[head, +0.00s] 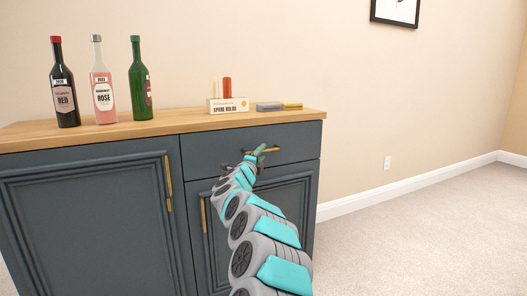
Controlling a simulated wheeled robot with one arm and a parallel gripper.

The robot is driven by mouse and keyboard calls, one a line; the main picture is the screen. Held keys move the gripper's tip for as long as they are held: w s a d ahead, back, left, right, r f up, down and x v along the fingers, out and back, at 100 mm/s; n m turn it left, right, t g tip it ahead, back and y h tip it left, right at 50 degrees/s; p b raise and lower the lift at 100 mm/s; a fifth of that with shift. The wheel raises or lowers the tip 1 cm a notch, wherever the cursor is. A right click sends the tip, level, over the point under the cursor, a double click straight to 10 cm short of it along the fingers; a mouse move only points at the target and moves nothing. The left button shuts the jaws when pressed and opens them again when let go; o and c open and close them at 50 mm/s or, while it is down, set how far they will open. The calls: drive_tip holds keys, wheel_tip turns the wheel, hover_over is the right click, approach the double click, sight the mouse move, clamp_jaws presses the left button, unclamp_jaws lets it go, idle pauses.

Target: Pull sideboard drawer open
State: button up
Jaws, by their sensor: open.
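The sideboard (90,215) is dark blue-grey with a wooden top. Its drawer (212,153) sits at the upper right, under the top, and looks closed. The drawer's brass handle (271,149) shows to the right of my arm's end. My arm reaches up from the bottom of the head view to the drawer front. My gripper (258,152) is open at the handle. It is small here, and I cannot tell whether the handle lies between the fingers or whether they touch it.
Three bottles, red (64,88), rose (102,85) and green (140,84), stand on the top at left. A small box with candles (228,105) and two small blocks (278,107) sit above the drawer. Cupboard doors have brass handles (168,180). Carpet at right (430,235) is clear.

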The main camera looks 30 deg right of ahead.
drive_tip(key=shift+p+x, duration=0.3)
drive_tip(key=shift+x, duration=1.2)
clamp_jaws()
drive_tip(key=shift+f, duration=0.1)
idle(0.4)
